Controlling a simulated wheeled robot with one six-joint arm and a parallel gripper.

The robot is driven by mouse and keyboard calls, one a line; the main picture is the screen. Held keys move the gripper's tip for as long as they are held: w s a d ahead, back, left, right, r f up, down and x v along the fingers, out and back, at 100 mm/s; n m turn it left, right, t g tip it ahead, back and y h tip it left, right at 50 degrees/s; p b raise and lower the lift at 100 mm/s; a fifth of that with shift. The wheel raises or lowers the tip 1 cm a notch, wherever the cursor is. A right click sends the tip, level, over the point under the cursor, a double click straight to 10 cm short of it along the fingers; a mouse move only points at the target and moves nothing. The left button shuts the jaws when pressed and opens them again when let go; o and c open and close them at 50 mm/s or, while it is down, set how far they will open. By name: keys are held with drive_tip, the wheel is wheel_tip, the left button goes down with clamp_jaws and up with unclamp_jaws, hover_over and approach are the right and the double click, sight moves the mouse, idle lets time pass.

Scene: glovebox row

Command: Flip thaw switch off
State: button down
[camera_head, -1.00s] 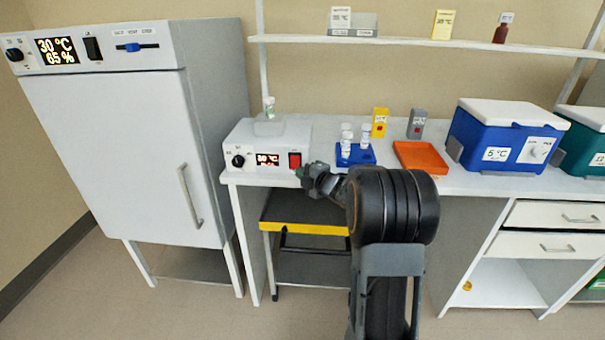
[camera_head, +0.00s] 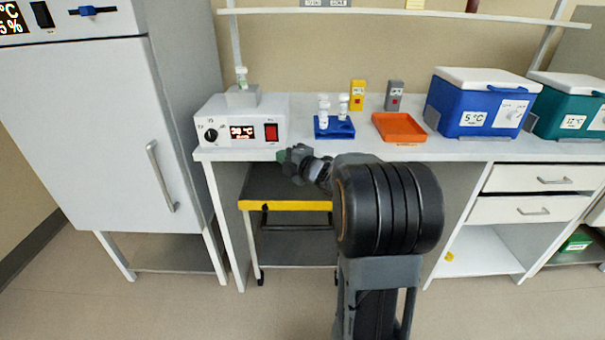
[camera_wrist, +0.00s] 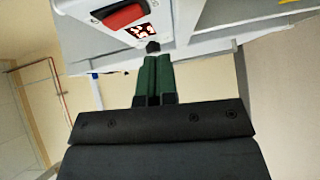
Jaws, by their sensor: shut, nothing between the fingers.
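The thaw unit (camera_head: 240,118) is a white box on the bench at left, with a black knob, a lit red display and a red rocker switch (camera_head: 271,132) on its front. The switch also shows near the top of the wrist view (camera_wrist: 125,16), beside the display. A white-capped vial (camera_head: 241,76) stands in the top of the unit. My gripper (camera_head: 284,156) is below and just right of the switch, at the bench's front edge, apart from it. In the wrist view its green fingers (camera_wrist: 154,72) are together and empty. Which way the switch is tipped I cannot tell.
A blue rack (camera_head: 334,128) with white-capped vials and an orange tray (camera_head: 399,127) stand right of the unit. Blue (camera_head: 478,105) and teal (camera_head: 566,105) coolers are farther right. A yellow-edged cart (camera_head: 288,205) is under the bench. A tall white cabinet (camera_head: 90,130) stands at left.

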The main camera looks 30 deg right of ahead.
drive_tip(key=f+v, duration=0.1)
drive_tip(key=v, duration=0.6)
drive_tip(key=shift+s+d+f, duration=0.2)
drive_tip(key=shift+s, duration=0.05)
drive_tip(key=s+d+f+m+g+h+p, duration=0.15)
drive_tip(key=d+f+m+g+h, duration=0.3)
drive_tip(key=d+m+h, duration=0.5)
drive_tip(key=s+a+m+g+p, duration=0.3)
drive_tip(key=s+m+g, duration=0.1)
drive_tip(key=s+m, duration=0.25)
drive_tip(key=s+a+r+m+g+y+p, duration=0.2)
drive_tip(key=s+a+r+p, duration=0.3)
drive_tip(key=a, duration=0.5)
drive_tip(key=s+a+r+m+g+y+p, duration=0.2)
drive_tip(key=s+a+r+p, duration=0.4)
drive_tip(key=a+r+p, duration=0.4)
wheel_tip(320, 180, up, 2)
drive_tip(key=shift+a+r+g+y, duration=0.15)
drive_tip(key=shift+a+g+y, duration=0.2)
drive_tip(key=shift+a, duration=0.45)
